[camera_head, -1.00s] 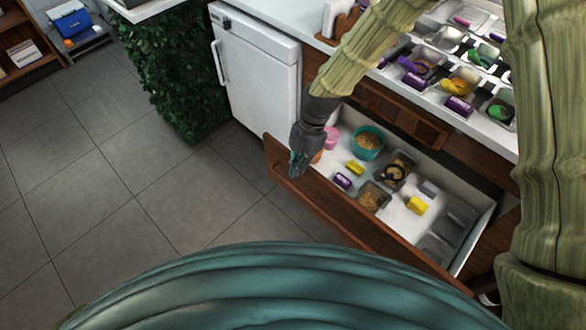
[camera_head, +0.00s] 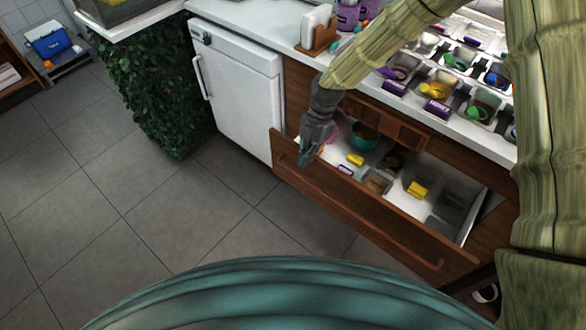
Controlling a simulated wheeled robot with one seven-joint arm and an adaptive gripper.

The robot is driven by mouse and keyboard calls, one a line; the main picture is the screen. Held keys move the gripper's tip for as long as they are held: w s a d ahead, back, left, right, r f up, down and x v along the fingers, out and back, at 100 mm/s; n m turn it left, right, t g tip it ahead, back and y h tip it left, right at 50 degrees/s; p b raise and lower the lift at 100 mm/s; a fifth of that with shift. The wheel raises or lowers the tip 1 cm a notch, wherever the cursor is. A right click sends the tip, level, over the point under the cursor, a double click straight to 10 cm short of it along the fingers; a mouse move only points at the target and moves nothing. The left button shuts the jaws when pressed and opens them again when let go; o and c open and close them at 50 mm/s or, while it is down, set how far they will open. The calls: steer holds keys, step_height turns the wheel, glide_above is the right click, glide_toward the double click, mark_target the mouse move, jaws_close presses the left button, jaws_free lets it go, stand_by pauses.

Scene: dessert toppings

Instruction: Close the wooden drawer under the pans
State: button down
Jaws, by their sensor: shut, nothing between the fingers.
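The wooden drawer (camera_head: 365,215) stands partly open below the counter, its brown front facing me. Inside its white box are a teal bowl (camera_head: 364,136), yellow items (camera_head: 417,189), a purple-labelled item (camera_head: 345,170) and several small pans. My gripper (camera_head: 305,158) is shut and empty at the left end of the drawer, by the top edge of its front. I cannot tell whether it touches the front. The pans (camera_head: 436,91) with toppings sit in the counter above. My arm hides part of the counter.
A white fridge (camera_head: 240,90) stands left of the drawer. A leafy green panel (camera_head: 150,85) is farther left. A napkin holder (camera_head: 317,32) stands on the counter. The grey tiled floor (camera_head: 120,200) in front is clear.

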steer(key=w+d, duration=0.6)
steer(key=w, duration=0.2)
steer(key=shift+a, duration=0.1)
